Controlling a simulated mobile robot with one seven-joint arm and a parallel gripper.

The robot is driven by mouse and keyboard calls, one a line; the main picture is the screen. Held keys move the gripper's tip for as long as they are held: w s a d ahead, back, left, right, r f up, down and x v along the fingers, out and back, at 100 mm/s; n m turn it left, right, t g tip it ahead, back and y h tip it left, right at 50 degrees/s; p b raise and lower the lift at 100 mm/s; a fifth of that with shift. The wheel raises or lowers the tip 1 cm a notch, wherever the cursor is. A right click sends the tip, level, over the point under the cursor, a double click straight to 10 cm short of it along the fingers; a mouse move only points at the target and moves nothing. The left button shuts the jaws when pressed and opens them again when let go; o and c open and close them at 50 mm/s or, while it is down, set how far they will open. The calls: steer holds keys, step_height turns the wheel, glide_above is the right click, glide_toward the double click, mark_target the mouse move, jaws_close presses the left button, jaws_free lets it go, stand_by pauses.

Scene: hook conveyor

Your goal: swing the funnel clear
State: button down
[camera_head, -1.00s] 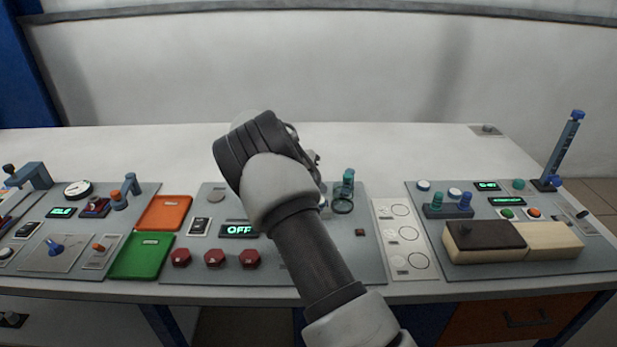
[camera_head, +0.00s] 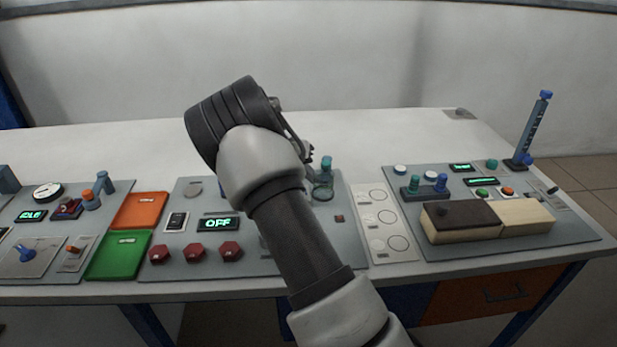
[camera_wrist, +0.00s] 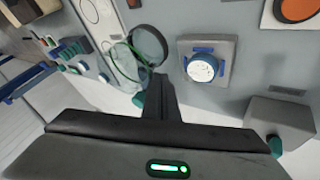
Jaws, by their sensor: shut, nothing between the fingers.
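The funnel (camera_head: 323,189) looks like a clear glass piece with a dark ring, beside a teal-topped post (camera_head: 327,163) at the right part of the middle panel. In the wrist view a dark ring (camera_wrist: 148,41) and clear glass (camera_wrist: 122,62) show just above and left of the fingertips. My gripper (camera_wrist: 160,80) is shut and empty, with its dark fingers close to the ring; I cannot tell whether they touch. In the head view my arm hides most of the gripper, which is left of the funnel.
A white dial with blue marks (camera_wrist: 202,68) sits right of the fingers in the wrist view. A grey block (camera_wrist: 281,121) is at lower right. A panel with white circles (camera_head: 383,225) lies right of the middle panel. The white table (camera_head: 400,135) is bare behind the panels.

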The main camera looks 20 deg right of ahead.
mark_target(330, 178)
steer(key=shift+s+d+f+n+t+b, duration=0.15)
steer(key=shift+s+d+n+t+b, duration=0.45)
steer(key=shift+s+d+n+b, duration=0.35)
steer(key=shift+s+d+n+t+y+b, duration=0.3)
steer(key=shift+d+n+t+y+b, duration=0.25)
steer(key=shift+d+n, duration=0.3)
steer(key=shift+s+d, duration=0.3)
steer(key=shift+d, duration=0.25)
steer(key=shift+d, duration=0.1)
